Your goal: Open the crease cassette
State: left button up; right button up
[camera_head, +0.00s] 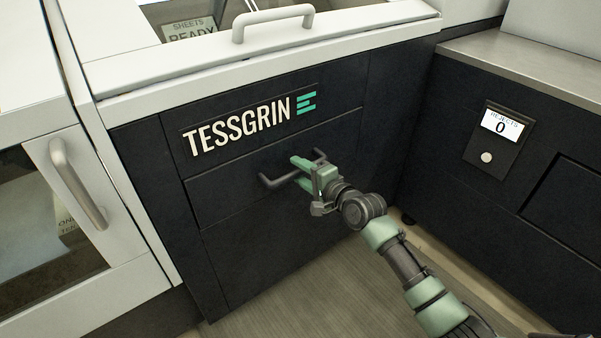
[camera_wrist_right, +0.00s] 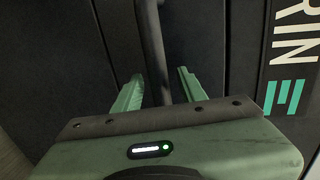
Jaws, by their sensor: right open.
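The crease cassette (camera_head: 225,195) appears as a black drawer front below the TESSGRIN lettering, and it looks flush with the panel around it. A dark bar handle (camera_head: 272,181) stands out from its middle. My right gripper (camera_head: 298,170) is at the handle with its green fingers pointing at the drawer front. In the right wrist view the handle bar (camera_wrist_right: 153,50) runs between the two open fingers (camera_wrist_right: 158,90), with gaps on both sides. My left gripper is not in view.
A white lid with a grey handle (camera_head: 273,22) lies above the panel. A white door with a grey handle (camera_head: 78,184) stands at left. A black cabinet with a REJECTS display (camera_head: 503,125) stands at right. The floor (camera_head: 320,295) in front of the drawer is clear.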

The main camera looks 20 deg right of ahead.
grip_shut()
dwell(1.4)
